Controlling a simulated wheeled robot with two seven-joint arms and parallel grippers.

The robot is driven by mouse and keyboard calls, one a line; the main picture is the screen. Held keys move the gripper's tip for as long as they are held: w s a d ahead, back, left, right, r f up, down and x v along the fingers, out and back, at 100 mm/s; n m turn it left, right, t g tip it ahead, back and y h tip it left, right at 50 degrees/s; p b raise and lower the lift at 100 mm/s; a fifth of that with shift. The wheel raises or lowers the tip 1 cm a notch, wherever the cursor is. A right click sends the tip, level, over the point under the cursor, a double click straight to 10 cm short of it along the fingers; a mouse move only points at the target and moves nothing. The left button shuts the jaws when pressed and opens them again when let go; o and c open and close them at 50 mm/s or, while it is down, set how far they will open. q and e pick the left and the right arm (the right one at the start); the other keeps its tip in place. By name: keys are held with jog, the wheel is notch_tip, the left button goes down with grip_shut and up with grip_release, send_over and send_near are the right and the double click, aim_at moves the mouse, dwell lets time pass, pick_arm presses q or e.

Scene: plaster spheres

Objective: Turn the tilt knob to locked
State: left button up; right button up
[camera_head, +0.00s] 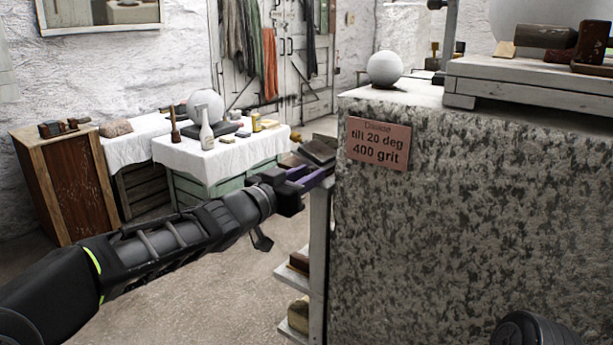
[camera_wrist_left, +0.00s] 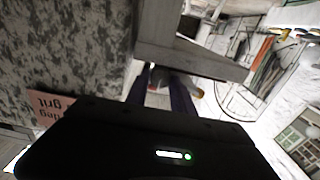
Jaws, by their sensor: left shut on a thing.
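My left gripper (camera_head: 316,177) has purple fingers and reaches to the left edge of the speckled stone block. In the left wrist view its two fingers (camera_wrist_left: 164,88) stand a little apart, shut on a small grey thing between their tips. This appears to be the tilt knob, but it is mostly hidden, and its setting cannot be read. A grey wooden piece (camera_wrist_left: 185,58) lies just beyond the fingertips. A dark box-like piece (camera_head: 319,151) shows above the gripper in the head view.
The speckled block (camera_head: 450,230) fills the right side and bears a reddish label (camera_head: 379,143) and a white sphere (camera_head: 385,68). A wooden stand (camera_head: 540,75) rests on it. A cloth-covered table (camera_head: 225,152) with a bottle (camera_head: 206,130) stands behind. Shelves (camera_head: 298,312) are below.

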pick_arm(q)
grip_shut()
jog(key=shift+m, duration=1.4)
jog(key=o, duration=1)
grip_release()
jog(key=shift+c, duration=0.2)
